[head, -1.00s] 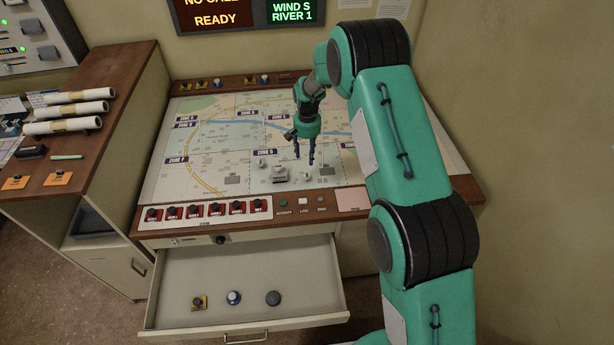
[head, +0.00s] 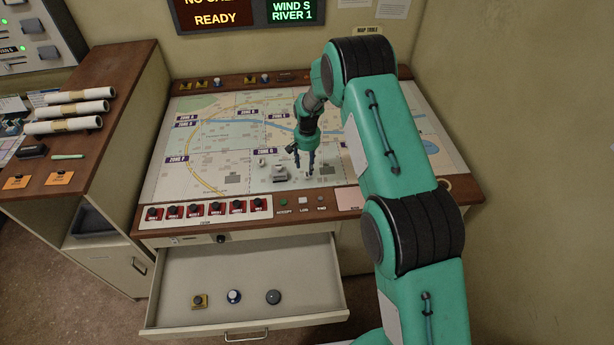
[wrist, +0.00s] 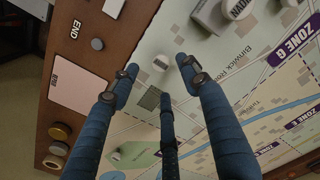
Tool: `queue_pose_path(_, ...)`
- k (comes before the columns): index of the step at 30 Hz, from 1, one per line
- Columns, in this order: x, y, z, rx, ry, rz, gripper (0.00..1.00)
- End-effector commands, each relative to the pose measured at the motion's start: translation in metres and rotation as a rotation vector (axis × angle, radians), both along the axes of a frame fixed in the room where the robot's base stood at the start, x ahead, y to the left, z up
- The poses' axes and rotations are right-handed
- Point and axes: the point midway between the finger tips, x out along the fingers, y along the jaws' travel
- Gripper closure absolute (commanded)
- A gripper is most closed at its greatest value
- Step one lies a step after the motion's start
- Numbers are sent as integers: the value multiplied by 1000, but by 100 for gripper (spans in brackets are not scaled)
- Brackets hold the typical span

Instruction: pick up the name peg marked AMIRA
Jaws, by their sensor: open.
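No name AMIRA can be read in either view. My gripper (head: 304,172) is open and empty, pointing down over the front right part of the map. I see no contact with the peg.
The map table (head: 215,135) has a row of red buttons (head: 195,212) along its front. The open drawer (head: 318,290) below holds a few knob-like pieces. Paper rolls (head: 66,109) lie on the cabinet at left. The map's left side is mostly clear.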

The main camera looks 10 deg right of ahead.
Motion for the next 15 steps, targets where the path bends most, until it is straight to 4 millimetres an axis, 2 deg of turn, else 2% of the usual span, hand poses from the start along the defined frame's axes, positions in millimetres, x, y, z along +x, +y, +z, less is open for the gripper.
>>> queue_pose_path(6,0,0,-19,0,-1,0,54)
queue_pose_path(15,1,0,-21,0,-1,0,54)
